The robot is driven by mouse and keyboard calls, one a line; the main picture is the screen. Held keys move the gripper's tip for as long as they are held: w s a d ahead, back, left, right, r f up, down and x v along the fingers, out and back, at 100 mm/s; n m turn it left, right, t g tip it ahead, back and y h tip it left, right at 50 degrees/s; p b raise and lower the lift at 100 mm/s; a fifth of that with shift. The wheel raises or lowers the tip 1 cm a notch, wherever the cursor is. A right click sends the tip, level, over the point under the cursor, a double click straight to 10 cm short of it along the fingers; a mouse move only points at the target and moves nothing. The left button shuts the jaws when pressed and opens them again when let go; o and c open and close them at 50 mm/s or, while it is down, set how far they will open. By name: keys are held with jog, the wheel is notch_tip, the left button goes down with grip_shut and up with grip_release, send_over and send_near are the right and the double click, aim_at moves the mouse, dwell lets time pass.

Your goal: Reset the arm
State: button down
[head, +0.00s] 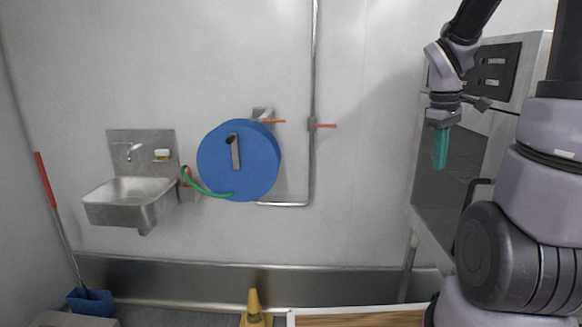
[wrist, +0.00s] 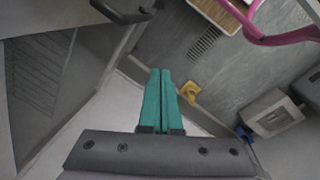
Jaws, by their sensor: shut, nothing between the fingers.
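My gripper (head: 441,150) hangs from my arm on the right side of the head view, with its teal fingers pointing down. The fingers are together and hold nothing. In the wrist view the two teal fingers (wrist: 160,85) lie side by side at the middle. In the head view the gripper is in the air in front of a steel cabinet with a dark panel, touching nothing that I can see.
A yellow cone (head: 255,310) stands on the floor beside a wooden-topped surface (head: 360,319). The steel cabinet (head: 450,185) stands close behind my gripper. Open air lies left of it.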

jog(key=s+a+r+m+t+y, duration=0.3)
jog(key=s+a+r+m+t, duration=0.3)
jog(key=s+a+r+m, duration=0.3)
jog(key=s+a+r, duration=0.1)
jog(key=a+r, duration=0.2)
jog(key=r, duration=0.1)
jog(key=shift+m+t+y, duration=0.3)
